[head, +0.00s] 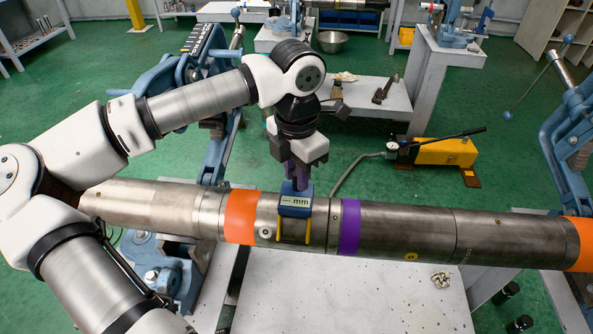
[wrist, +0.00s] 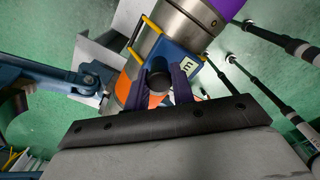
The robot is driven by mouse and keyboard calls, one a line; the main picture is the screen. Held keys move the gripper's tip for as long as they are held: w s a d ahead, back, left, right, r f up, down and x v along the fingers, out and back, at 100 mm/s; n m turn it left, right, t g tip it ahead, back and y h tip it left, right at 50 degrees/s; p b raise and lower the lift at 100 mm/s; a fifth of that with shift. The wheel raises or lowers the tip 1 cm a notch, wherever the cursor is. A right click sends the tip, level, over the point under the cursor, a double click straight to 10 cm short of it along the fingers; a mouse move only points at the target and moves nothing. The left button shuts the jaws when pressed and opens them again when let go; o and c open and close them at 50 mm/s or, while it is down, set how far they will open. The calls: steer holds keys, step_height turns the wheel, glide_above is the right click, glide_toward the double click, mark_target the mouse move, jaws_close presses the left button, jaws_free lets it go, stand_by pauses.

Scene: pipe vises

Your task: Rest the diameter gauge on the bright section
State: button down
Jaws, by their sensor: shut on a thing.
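The diameter gauge (head: 295,203) is a blue block marked "mm" with two yellow legs. My gripper (head: 298,180), with purple fingers, is shut on its top. The gauge is upright at the steel pipe (head: 390,228), its legs straddling the section between the orange band (head: 241,216) and purple band (head: 349,227). This section (head: 265,212) looks lighter than the pipe right of the purple band. The wrist view shows the gauge (wrist: 187,62) between my fingers, over the pipe (wrist: 186,19). I cannot tell whether it bears on the pipe.
Blue pipe vises (head: 190,80) stand behind and below the pipe. A second orange band (head: 579,244) is at the right end. A yellow hand pump (head: 445,152) lies on the green floor behind. A pale bench (head: 345,295) is below the pipe.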

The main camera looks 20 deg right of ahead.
steer(key=shift+f, duration=0.1)
steer(key=c, duration=1.1)
jaws_free()
steer(key=shift+r+p, duration=1.6)
steer(key=shift+r, duration=1.95)
